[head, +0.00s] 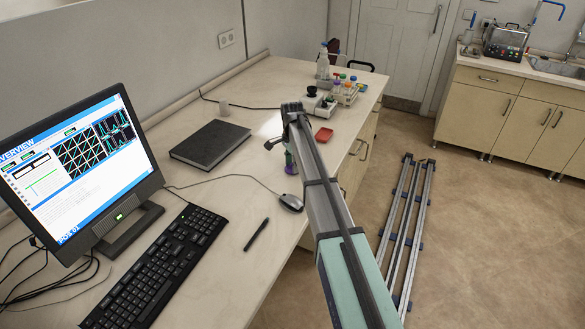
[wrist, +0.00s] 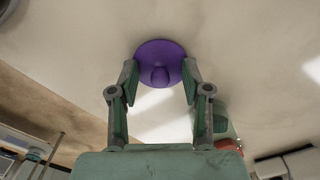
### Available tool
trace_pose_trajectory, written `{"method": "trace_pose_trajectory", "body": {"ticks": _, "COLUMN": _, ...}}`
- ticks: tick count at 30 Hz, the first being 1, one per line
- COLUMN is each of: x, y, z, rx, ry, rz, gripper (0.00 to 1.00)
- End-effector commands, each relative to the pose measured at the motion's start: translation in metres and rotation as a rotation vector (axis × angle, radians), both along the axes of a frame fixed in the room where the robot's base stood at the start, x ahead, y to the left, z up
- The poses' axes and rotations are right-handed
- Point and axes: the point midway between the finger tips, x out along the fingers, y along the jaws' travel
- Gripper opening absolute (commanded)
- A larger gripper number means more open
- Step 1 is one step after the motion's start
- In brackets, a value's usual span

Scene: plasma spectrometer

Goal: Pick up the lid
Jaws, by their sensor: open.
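The lid (wrist: 160,52) is a round purple disc with a small knob in its middle, seen in the wrist view on the pale table surface (wrist: 80,30). My gripper (wrist: 159,76) is open. One fingertip is at the left side of the lid and the other at its right side, with the knob between them. Nothing is held. I cannot tell how far above the lid the fingertips are. In the head view my arm hides most of the gripper, and a small purple patch (head: 290,169) shows beside it, too small to identify surely.
A red dish (head: 324,135) lies near the arm's end. A rack with several colour-capped bottles (head: 345,92) stands behind it.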

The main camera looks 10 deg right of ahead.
Motion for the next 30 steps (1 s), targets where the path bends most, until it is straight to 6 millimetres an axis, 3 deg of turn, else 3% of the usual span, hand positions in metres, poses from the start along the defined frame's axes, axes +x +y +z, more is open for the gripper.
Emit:
{"method": "trace_pose_trajectory", "body": {"ticks": 3, "x": 0.000, "y": 0.000, "z": 0.000, "rx": 0.000, "ry": 0.000, "rz": 0.000, "gripper": 0.48}}
{"method": "trace_pose_trajectory", "body": {"ticks": 7, "x": 0.000, "y": 0.000, "z": 0.000, "rx": 0.000, "ry": 0.000, "rz": 0.000, "gripper": 0.03}}
{"method": "trace_pose_trajectory", "body": {"ticks": 8, "x": 0.000, "y": 0.000, "z": 0.000, "rx": 0.000, "ry": 0.000, "rz": 0.000, "gripper": 0.00}}
{"method": "trace_pose_trajectory", "body": {"ticks": 22, "x": 0.000, "y": 0.000, "z": 0.003, "rx": 0.000, "ry": 0.000, "rz": 0.000, "gripper": 0.00}}
{"method": "trace_pose_trajectory", "body": {"ticks": 30, "x": 0.001, "y": 0.000, "z": 0.027, "rx": 0.000, "ry": -0.002, "rz": 0.000, "gripper": 0.00}}
